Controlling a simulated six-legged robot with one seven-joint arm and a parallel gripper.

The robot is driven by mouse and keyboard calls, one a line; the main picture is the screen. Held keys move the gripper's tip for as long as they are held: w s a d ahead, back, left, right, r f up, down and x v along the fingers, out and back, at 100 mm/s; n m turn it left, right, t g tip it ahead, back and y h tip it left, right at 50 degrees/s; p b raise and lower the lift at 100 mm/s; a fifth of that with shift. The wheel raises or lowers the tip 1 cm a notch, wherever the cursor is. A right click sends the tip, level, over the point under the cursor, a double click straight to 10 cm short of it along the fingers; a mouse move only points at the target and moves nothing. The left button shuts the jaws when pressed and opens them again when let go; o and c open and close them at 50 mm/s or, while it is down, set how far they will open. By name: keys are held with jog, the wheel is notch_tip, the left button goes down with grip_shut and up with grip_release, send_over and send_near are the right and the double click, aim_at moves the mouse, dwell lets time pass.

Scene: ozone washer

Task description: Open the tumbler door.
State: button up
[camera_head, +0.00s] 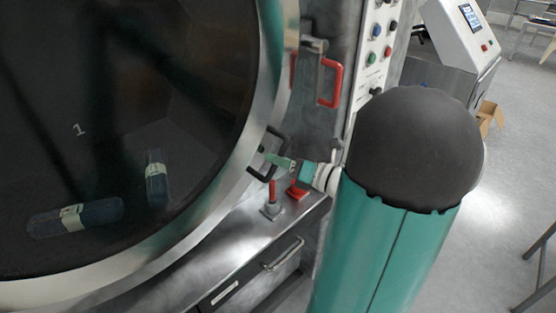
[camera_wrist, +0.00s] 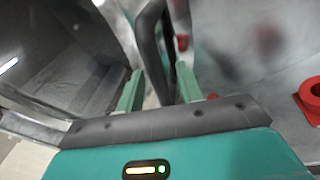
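The tumbler door (camera_head: 268,75) is a large round dark window in a wide metal ring, filling the left of the head view. It looks flush with the machine front. A black loop handle (camera_head: 257,172) sits on its lower right rim. My gripper (camera_head: 275,159) is at this handle. In the wrist view, the black handle (camera_wrist: 150,45) passes between the two green fingers of my gripper (camera_wrist: 160,82). The fingers stand apart, with a visible gap beside the bar, so they look open around it. Contact on the right finger cannot be told.
A red handle (camera_head: 335,85) is on the machine front above. Red levers (camera_head: 272,192) stand on the metal ledge below, close to my gripper. A button panel (camera_head: 374,50) is behind my arm. A white console (camera_head: 462,35) stands at back right; open floor lies at right.

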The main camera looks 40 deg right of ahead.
jog(key=shift+w+a, duration=0.1)
jog(key=shift+w, duration=0.2)
grip_shut()
jog(key=shift+s, duration=0.2)
